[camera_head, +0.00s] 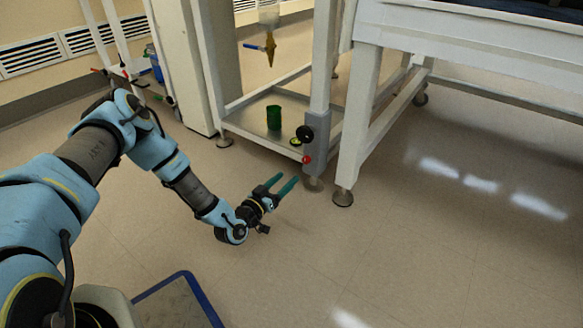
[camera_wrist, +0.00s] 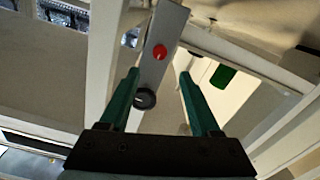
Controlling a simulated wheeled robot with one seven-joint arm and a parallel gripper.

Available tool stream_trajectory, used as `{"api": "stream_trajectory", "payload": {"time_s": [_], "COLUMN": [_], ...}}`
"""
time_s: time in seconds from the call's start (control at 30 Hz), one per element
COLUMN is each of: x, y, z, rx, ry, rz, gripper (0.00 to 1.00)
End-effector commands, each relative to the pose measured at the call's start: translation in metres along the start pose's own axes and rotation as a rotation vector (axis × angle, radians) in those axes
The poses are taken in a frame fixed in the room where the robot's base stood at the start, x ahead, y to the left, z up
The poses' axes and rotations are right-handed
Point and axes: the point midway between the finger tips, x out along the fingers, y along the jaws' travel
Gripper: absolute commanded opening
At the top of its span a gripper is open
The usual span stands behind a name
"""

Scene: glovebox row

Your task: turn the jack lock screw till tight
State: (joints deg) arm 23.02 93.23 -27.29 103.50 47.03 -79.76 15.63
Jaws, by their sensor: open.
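A small red knob (camera_head: 306,160) and a larger round black knob (camera_head: 305,134) sit on the grey leg post (camera_head: 318,95) of a white frame. I cannot tell which of the two is the jack lock screw. My gripper (camera_head: 288,179) is open and empty, with green fingers pointing at the post, low above the floor. Neither knob is seen being touched.
A low shelf (camera_head: 250,124) left of the post holds a dark green cup (camera_head: 273,117) and a small yellow-and-black disc (camera_head: 295,142). A white bench leg (camera_head: 358,120) stands close right of the post. The floor (camera_head: 420,250) at front right is clear. A blue-edged platform (camera_head: 185,295) lies below my arm.

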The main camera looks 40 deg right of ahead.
Motion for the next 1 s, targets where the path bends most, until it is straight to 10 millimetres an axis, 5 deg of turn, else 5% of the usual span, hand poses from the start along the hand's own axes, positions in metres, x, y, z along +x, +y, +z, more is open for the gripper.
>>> {"api": "stream_trajectory", "payload": {"time_s": [0.5, 1.0], "x": [0.086, 0.098], "y": [-0.001, -0.001], "z": [0.002, -0.001], "rx": [0.002, 0.001], "ry": [0.0, -0.003], "rz": [0.0, -0.001], "gripper": [0.64, 0.59]}}
